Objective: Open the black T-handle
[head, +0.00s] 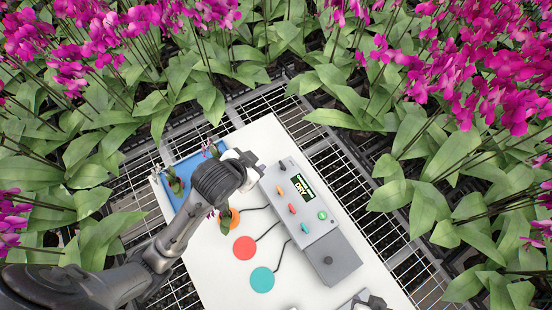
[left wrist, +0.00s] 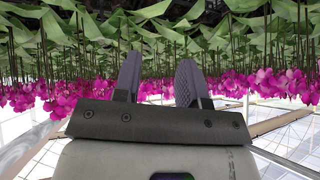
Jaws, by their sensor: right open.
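The lid looks closed. My left gripper (head: 249,166) is over the box's upper left edge, its fingers mostly hidden in the head view. In the left wrist view its two fingers (left wrist: 158,82) stand apart with nothing between them. My right gripper (head: 366,302) shows partly at the bottom edge, open, below and right of the black handle and apart from it.
The box carries a green-lit display (head: 305,192), a green button (head: 322,215) and small coloured handles. Orange, red (head: 244,247) and teal (head: 262,279) discs lie on the white board (head: 215,270). A blue tray (head: 170,183) holds plants. Orchids (head: 480,70) crowd the bench around.

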